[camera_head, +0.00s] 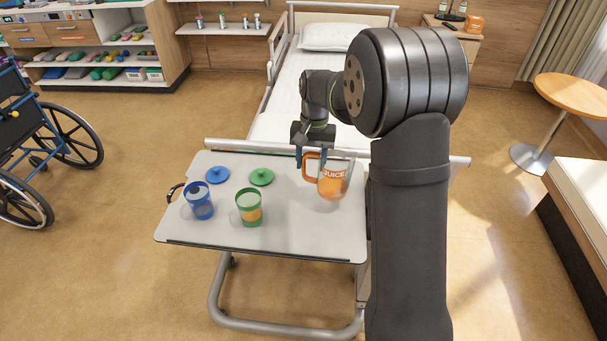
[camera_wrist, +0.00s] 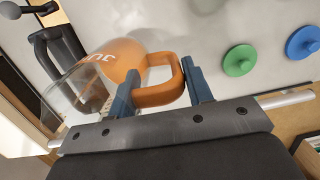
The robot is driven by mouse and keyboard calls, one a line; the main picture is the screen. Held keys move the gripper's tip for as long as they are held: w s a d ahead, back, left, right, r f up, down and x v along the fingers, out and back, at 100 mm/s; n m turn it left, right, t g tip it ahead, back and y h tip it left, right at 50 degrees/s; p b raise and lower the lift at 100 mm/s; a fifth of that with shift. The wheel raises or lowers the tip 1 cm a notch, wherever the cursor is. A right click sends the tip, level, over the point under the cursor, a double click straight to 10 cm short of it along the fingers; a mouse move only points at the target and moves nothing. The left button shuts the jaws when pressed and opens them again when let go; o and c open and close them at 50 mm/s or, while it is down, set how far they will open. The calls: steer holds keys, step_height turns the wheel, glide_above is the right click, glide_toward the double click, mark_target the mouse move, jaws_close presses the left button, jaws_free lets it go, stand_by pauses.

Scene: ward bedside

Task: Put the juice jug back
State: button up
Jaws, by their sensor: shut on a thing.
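The juice jug (camera_head: 333,182) is clear, with orange juice, an orange handle and a "JUICE" label. It is at the right side of the overbed table (camera_head: 300,225). I cannot tell whether its base touches the tabletop. My gripper (camera_head: 311,157) is shut on the jug's orange handle. In the wrist view, the two blue fingers of my gripper (camera_wrist: 162,90) are at the handle, and the jug (camera_wrist: 92,80) extends to the left. The lower part of the jug is partly hidden there.
A blue cup (camera_head: 199,203) and a green cup (camera_head: 249,209) stand left on the table. A blue lid (camera_head: 216,175) and a green lid (camera_head: 261,177) lie behind them. The bed (camera_head: 315,75) is behind. A round wooden table (camera_head: 575,95) stands right. The tabletop's front middle is clear.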

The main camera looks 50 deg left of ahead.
steer(key=shift+s+a+f, duration=0.35)
steer(key=shift+a+f, duration=0.05)
steer(key=shift+a, duration=0.15)
steer(key=shift+s+a+f, duration=0.3)
steer(key=shift+a+f, duration=0.1)
steer(key=shift+a, duration=0.1)
steer(key=shift+f, duration=1.95)
steer(key=o, duration=1.3)
steer(key=shift+f, duration=0.15)
steer(key=r, duration=0.4)
steer(key=w+r, duration=0.1)
steer(key=r, duration=0.7)
steer(key=shift+w+a+r, duration=0.15)
steer(key=shift+w+a, duration=0.05)
steer(key=shift+a, duration=0.2)
